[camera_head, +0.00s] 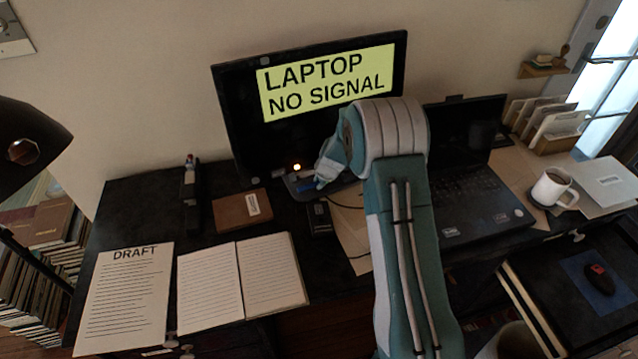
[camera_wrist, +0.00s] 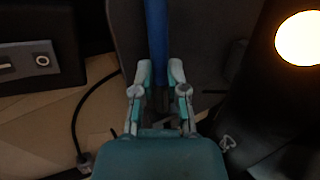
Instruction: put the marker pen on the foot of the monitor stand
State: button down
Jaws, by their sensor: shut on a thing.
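The monitor (camera_head: 310,95) stands at the back of the dark desk and reads "LAPTOP NO SIGNAL". The foot of its stand (camera_head: 296,182) shows partly below the screen; my arm hides some of it. In the wrist view the foot is the dark grey slab (camera_wrist: 205,45) behind my fingers. My gripper (camera_wrist: 158,68) is shut on the blue marker pen (camera_wrist: 157,35), which points away from my palm over the foot. In the head view the pen (camera_head: 304,187) shows as a small blue piece at the foot. I cannot tell whether it touches the foot.
A small black box (camera_head: 318,217) and a cable (camera_wrist: 82,115) lie near the foot. A brown box (camera_head: 240,209), an open notebook (camera_head: 240,280) and a black stapler-like object (camera_head: 190,200) are to the left. The laptop (camera_head: 475,185) and mug (camera_head: 552,188) are right.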

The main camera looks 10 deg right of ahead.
jog(key=shift+f, duration=0.45)
jog(key=shift+f, duration=0.15)
jog(key=shift+s+f, duration=0.3)
jog(key=shift+f, duration=0.15)
jog(key=c, duration=0.7)
grip_release()
jog(key=shift+o, duration=0.2)
jog(key=shift+w+f, duration=0.15)
jog(key=shift+f, duration=0.05)
jog(key=shift+w+r, duration=0.1)
jog(key=shift+w, duration=0.05)
jog(key=shift+r, duration=0.1)
